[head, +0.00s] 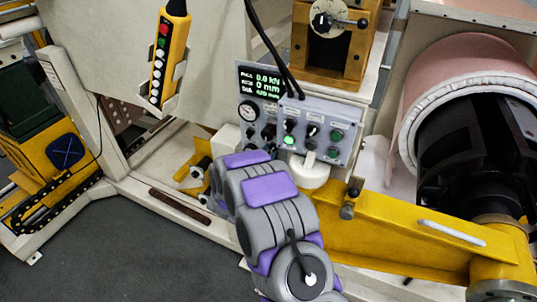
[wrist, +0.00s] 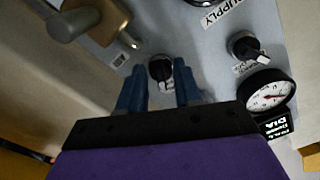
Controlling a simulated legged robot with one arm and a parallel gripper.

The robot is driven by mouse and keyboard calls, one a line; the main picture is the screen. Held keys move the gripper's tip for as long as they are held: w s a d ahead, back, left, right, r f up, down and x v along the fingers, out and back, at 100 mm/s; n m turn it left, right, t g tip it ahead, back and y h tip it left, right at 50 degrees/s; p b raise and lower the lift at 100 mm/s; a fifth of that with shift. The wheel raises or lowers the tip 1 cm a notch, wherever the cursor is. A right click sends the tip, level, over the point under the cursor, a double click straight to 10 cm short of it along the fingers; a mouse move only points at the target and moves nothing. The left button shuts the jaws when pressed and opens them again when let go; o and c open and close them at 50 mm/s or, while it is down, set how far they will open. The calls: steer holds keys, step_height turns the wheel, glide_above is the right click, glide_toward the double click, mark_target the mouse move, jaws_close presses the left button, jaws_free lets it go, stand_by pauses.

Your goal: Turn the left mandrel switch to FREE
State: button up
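A small black rotary switch (wrist: 160,68) with a pale pointer mark sits on the grey panel in the wrist view. A small label lies beside it, too blurred to read, so I cannot tell its position setting. My gripper (wrist: 159,66) has its two blue fingers apart, one on each side of this switch. A gap shows between the knob and the fingers; I cannot tell any contact. In the head view the control panel (head: 312,112) stands ahead, and my own arm hides the gripper and part of the panel's lower left.
A second black knob (wrist: 245,47) and a round gauge (wrist: 267,92) are to the right in the wrist view. A brass-coloured fitting (wrist: 95,22) juts out at upper left. A yellow beam (head: 400,235) runs right of my arm. A yellow pendant (head: 168,58) hangs at upper left.

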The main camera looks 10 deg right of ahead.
steer(key=shift+r, duration=0.1)
steer(key=p+v, duration=0.2)
steer(key=v, duration=1.5)
steer(key=shift+a, duration=0.2)
